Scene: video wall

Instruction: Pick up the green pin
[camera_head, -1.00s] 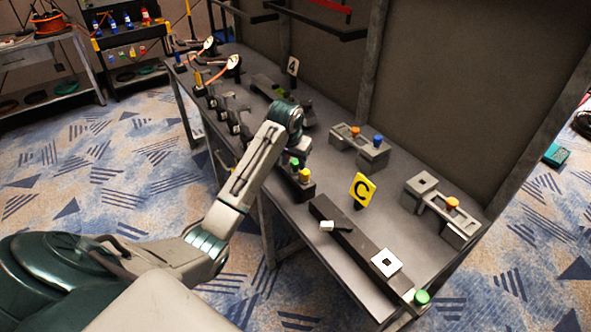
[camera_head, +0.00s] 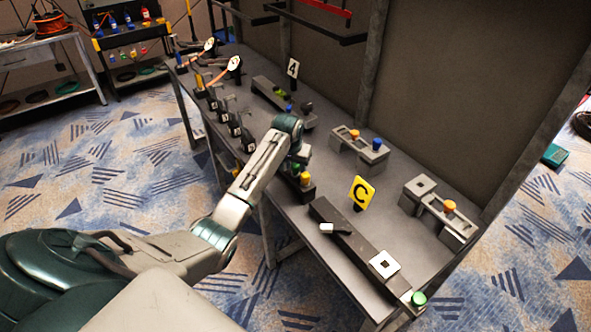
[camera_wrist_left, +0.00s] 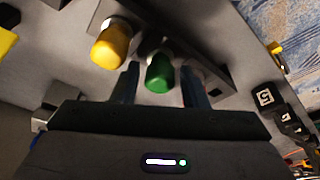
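The green pin (camera_wrist_left: 159,73) stands in a dark holder block beside a yellow pin (camera_wrist_left: 113,46), seen in the left wrist view. My left gripper (camera_wrist_left: 160,86) is open, with one finger on each side of the green pin and a small gap to it on both sides. In the head view, the green pin (camera_head: 296,168) is partly hidden by my left gripper (camera_head: 298,156), and the yellow pin (camera_head: 305,178) shows just beyond it in the same row. My right gripper is not in view.
The holder (camera_head: 304,190) sits at the front edge of the grey table (camera_head: 385,215). A yellow C sign (camera_head: 361,192), a long dark fixture with a green knob (camera_head: 419,299), and grey blocks with orange and blue pegs (camera_head: 377,143) stand to the right.

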